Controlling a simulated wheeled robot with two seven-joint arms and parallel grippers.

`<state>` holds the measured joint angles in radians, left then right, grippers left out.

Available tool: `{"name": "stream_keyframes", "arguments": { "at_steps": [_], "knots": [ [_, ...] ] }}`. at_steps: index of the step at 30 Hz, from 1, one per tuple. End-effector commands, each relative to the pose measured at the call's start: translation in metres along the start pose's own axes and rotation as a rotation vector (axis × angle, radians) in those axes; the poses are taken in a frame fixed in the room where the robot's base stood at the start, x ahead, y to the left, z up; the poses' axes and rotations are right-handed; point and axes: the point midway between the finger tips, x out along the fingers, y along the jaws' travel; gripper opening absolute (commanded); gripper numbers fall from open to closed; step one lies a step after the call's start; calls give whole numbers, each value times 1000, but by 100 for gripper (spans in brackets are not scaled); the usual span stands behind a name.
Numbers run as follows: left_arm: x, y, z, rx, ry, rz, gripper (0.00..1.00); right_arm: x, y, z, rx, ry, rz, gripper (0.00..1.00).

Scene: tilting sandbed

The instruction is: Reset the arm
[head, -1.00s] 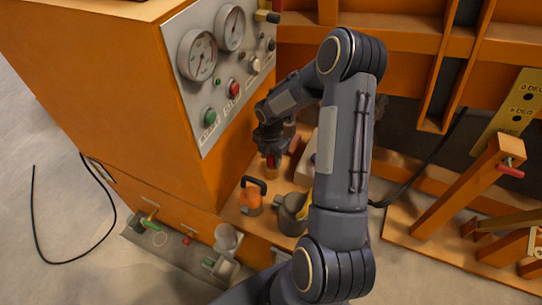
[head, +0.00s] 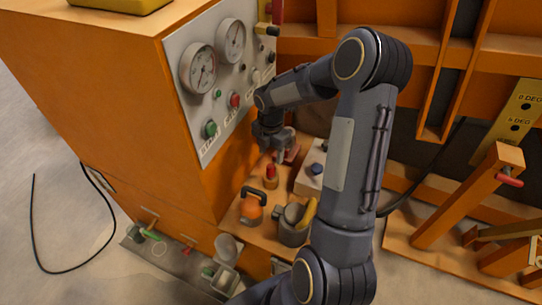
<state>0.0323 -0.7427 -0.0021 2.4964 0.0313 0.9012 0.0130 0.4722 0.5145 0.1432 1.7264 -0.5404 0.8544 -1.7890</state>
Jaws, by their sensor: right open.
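My right arm reaches up from the bottom and bends over toward the control cabinet. My right gripper (head: 277,151) is at its end, pointing down above the small orange shelf (head: 240,228). It is open, with nothing seen between its fingers. A small red-topped orange object (head: 271,177) stands upright on the shelf just below the gripper, apart from it. A reddish piece (head: 292,154) is close beside the fingers; whether it touches them cannot be told. My left gripper is not in view.
The orange cabinet (head: 120,110) carries a panel (head: 205,125) with gauges and buttons. On the shelf are an orange handled item (head: 251,207), a grey mug (head: 292,225) with something yellow, and a white box (head: 310,178). An orange frame (head: 445,205) stands at right.

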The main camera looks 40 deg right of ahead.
Motion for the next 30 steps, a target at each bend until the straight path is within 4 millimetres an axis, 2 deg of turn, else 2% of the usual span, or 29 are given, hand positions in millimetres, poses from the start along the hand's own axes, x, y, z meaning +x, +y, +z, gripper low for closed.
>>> {"name": "stream_keyframes", "arguments": {
  "at_steps": [14,17,20,23,27,30],
  "knots": [
    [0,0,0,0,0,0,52,0,0,0,0,0,0,52],
    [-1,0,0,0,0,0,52,-6,-1,-2,19,-1,6,52],
    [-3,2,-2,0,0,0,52,-31,-6,-10,121,-4,34,52],
    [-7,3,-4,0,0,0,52,-74,-19,-30,325,8,87,52],
    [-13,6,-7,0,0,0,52,-135,-52,-71,709,77,176,52],
    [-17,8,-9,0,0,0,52,-166,-79,-103,988,167,225,52]
  ]
}}
